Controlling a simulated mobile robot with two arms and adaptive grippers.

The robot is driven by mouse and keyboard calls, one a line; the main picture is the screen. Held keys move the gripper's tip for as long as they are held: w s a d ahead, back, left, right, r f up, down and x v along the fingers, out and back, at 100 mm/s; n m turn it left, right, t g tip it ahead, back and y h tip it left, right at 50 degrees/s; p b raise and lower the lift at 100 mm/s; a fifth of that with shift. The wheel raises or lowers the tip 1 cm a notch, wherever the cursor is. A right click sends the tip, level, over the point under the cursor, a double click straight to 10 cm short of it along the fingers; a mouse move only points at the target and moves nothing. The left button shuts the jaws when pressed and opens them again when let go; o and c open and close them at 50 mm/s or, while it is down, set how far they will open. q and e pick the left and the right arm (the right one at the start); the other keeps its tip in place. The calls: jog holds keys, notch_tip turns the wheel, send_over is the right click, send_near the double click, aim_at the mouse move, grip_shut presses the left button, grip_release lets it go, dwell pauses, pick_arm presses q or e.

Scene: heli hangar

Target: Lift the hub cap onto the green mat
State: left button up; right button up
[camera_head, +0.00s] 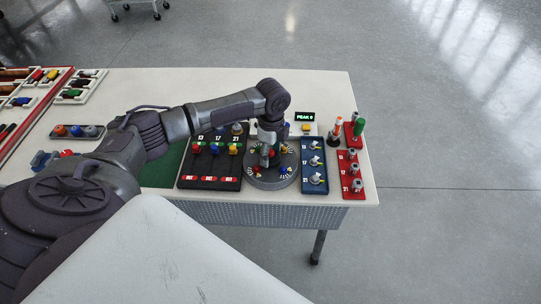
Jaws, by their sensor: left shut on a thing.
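My left gripper (266,157) points down over the middle of a round grey hub (262,183) with small coloured parts around its top. It is shut on the hub cap at the hub's centre. The cap is mostly hidden by the fingers, and I cannot tell whether it is clear of the hub. The green mat (162,174) lies on the table to the left of the hub, partly covered by my left arm. My right gripper is not in view.
A black tray (211,168) with coloured knobs stands between mat and hub. Right of the hub are a blue tray (314,190), a red rack (356,190) and a small display (304,117). Red-edged trays fill the table's left end. The table's back middle is clear.

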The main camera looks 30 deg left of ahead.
aim_at(272, 153)
pick_arm(q)
jog(key=shift+r, duration=0.15)
jog(key=shift+r, duration=0.25)
jog(key=r, duration=0.3)
jog(key=shift+s+d+r+b, duration=0.15)
jog(key=shift+d+r+b, duration=0.15)
jog(key=shift+r+b, duration=0.1)
jog(key=s+d+r, duration=0.6)
jog(key=s+d, duration=0.1)
jog(key=d, duration=0.1)
jog(key=shift+d+r+b, duration=0.15)
jog(key=shift+r+b, duration=0.05)
jog(key=shift+b, duration=0.2)
